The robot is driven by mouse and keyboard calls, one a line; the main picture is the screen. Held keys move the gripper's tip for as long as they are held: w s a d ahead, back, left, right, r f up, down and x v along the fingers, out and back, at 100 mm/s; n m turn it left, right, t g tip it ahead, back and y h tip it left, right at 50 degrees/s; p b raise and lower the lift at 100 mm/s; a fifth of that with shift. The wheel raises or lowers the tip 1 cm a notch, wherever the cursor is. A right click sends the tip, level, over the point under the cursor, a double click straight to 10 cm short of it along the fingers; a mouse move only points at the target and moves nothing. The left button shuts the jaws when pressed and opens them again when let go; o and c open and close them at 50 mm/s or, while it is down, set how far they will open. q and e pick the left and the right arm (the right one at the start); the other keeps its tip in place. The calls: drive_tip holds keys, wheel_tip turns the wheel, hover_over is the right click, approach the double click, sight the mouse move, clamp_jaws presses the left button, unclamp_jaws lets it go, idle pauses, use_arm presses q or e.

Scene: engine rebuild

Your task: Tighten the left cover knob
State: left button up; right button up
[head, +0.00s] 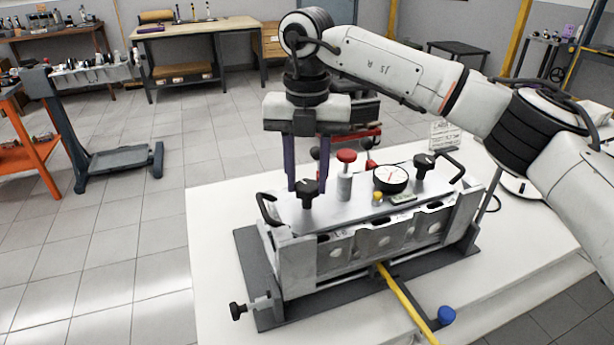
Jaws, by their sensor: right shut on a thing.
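The engine block (385,235) stands on a dark base plate, with a flat grey cover plate (340,214) on top. The left cover knob (307,201), black, stands at the left end of the cover. A matching black knob (423,163) stands toward the right end. My right gripper (307,184) points straight down at the left knob, its two purple fingers on either side, shut on it. Exact finger contact is hard to see at this size. My left gripper is not in view.
A red-topped post (346,157), a dial gauge (390,178) and a small yellow-topped part (377,198) stand on the cover near the gripper. Black handles (267,209) rise at both ends. The white table (217,220) is clear at left.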

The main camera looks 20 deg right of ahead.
sight(307, 185)
drive_tip(key=m, duration=0.3)
drive_tip(key=shift+m, duration=0.3)
idle(0.3)
drive_tip(key=o, duration=1.1)
drive_tip(key=shift+r, duration=0.15)
wheel_tip(307, 185, up, 10)
drive_tip(key=shift+r+b, duration=0.1)
drive_tip(key=shift+b, duration=0.25)
